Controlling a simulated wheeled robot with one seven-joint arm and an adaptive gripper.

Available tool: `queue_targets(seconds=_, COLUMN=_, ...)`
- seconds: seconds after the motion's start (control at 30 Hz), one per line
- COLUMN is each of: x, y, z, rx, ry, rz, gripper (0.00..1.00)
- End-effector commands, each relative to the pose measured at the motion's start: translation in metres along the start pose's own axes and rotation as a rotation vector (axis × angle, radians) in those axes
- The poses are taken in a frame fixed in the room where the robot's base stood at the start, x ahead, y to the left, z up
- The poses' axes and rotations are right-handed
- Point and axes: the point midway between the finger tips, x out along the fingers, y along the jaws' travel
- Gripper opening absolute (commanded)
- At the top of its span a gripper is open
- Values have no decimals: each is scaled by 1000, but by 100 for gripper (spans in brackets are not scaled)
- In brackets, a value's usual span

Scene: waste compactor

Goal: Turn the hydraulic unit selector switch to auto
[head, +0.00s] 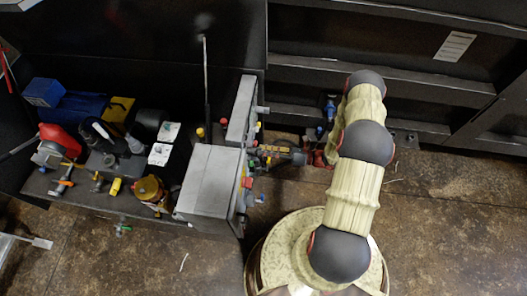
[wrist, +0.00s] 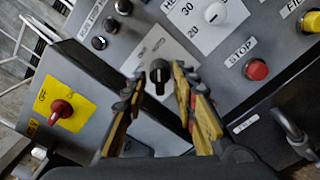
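A black selector switch (wrist: 158,80) sits on a white plate on the grey control panel (wrist: 205,68) in the wrist view. My gripper (wrist: 158,72) is open, with one yellow and black finger on each side of the switch. I cannot tell whether either finger touches it. In the head view my gripper (head: 268,151) is at the right side of the grey control box (head: 210,178), whose panel face is seen nearly edge-on.
In the wrist view, a white dial knob (wrist: 215,13) is above the switch and a red STOP button (wrist: 257,69) is to its right. A red rotary switch (wrist: 61,111) on a yellow plate is at left. A black handle (wrist: 293,130) is at lower right.

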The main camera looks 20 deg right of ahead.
Motion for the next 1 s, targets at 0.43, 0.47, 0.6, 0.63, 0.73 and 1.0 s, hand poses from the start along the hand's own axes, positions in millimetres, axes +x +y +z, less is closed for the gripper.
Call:
queue_targets(seconds=0.43, x=-85, y=-1, z=0, rx=-1, ry=-3, rz=-4, gripper=28)
queue_targets(seconds=0.47, x=-89, y=-1, z=1, rx=-1, ry=-2, rz=-3, gripper=28)
queue_targets(seconds=0.6, x=-104, y=-1, z=0, rx=-1, ry=-1, rz=-1, gripper=28)
queue_targets(seconds=0.63, x=-107, y=0, z=0, rx=0, ry=0, rz=-1, gripper=28)
queue_targets(seconds=0.73, x=-111, y=-1, z=0, rx=0, ry=0, rz=-1, gripper=28)
queue_targets(seconds=1.0, x=-112, y=0, z=0, rx=0, ry=0, rz=0, gripper=28)
